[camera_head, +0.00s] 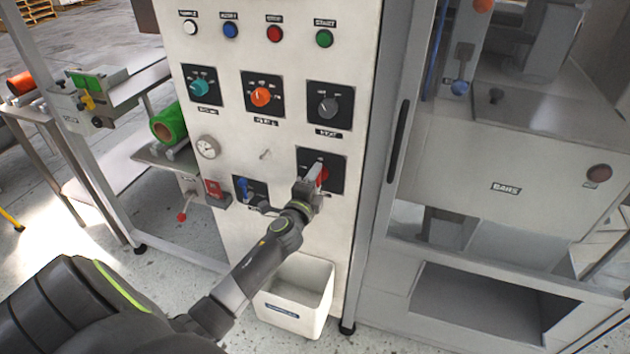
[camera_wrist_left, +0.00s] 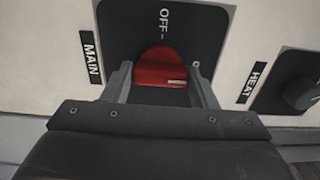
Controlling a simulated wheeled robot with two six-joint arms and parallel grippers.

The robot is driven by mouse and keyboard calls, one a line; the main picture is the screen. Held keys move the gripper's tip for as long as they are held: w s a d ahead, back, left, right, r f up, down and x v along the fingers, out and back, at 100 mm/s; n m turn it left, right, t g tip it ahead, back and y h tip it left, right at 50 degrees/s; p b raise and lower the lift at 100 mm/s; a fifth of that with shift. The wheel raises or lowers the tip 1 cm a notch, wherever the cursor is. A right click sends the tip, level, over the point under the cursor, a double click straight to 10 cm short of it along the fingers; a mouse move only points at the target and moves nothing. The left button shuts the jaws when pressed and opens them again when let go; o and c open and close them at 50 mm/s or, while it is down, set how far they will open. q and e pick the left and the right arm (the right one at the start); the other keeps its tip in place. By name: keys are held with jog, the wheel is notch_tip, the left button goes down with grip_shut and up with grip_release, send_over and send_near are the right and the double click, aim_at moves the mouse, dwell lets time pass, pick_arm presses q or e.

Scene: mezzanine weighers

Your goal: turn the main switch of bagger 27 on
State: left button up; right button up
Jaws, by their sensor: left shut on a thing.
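The main switch is a red knob (camera_head: 319,172) on a black square plate (camera_head: 337,158) low on the pale cabinet front. In the left wrist view the red knob (camera_wrist_left: 160,68) sits between the fingers, with a "MAIN" label (camera_wrist_left: 90,58) beside its plate and "OFF" printed on the plate. My left gripper (camera_head: 312,178) is at the knob, and in the left wrist view the left gripper (camera_wrist_left: 161,84) is shut on it, one finger on each side. The gripper hides part of the knob, and I cannot clearly read its pointer position. My right gripper is not in view.
Teal (camera_head: 200,87), orange (camera_head: 261,97) and grey (camera_head: 328,106) knobs sit above the switch. A white bin (camera_head: 297,292) stands below. A door handle (camera_head: 398,141) is to the right.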

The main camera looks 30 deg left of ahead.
pick_arm(q)
jog(key=shift+f, duration=0.1)
jog(key=o, duration=1)
jog(key=shift+s, duration=0.1)
jog(key=b+v, duration=0.1)
jog(key=v, duration=1.6)
jog(key=shift+s, duration=0.15)
